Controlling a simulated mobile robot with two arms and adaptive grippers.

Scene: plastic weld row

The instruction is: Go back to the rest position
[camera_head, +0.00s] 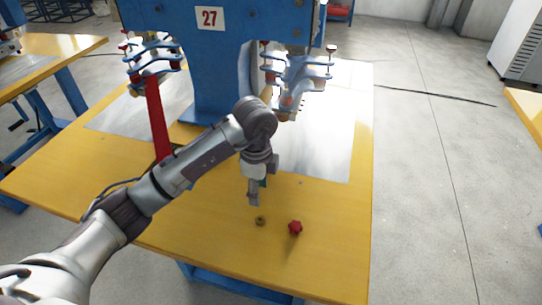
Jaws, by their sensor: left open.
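My left arm reaches in from the lower left over the yellow table (335,245). My left gripper (253,203) is open and points down above the table. It appears empty. A small dark brass-coloured nut-like part (260,221) lies on the table just below the fingertips, apart from them as far as I can tell. A red star-shaped knob (295,227) stands on the table to the right of it. My right gripper is not in view.
A blue machine (215,75) marked 27 stands on the table, with blue clamp fixtures (300,72) on both sides. A red bar (157,118) stands behind my arm. Metal sheets (345,125) cover part of the tabletop. The floor at right (430,200) is mostly clear.

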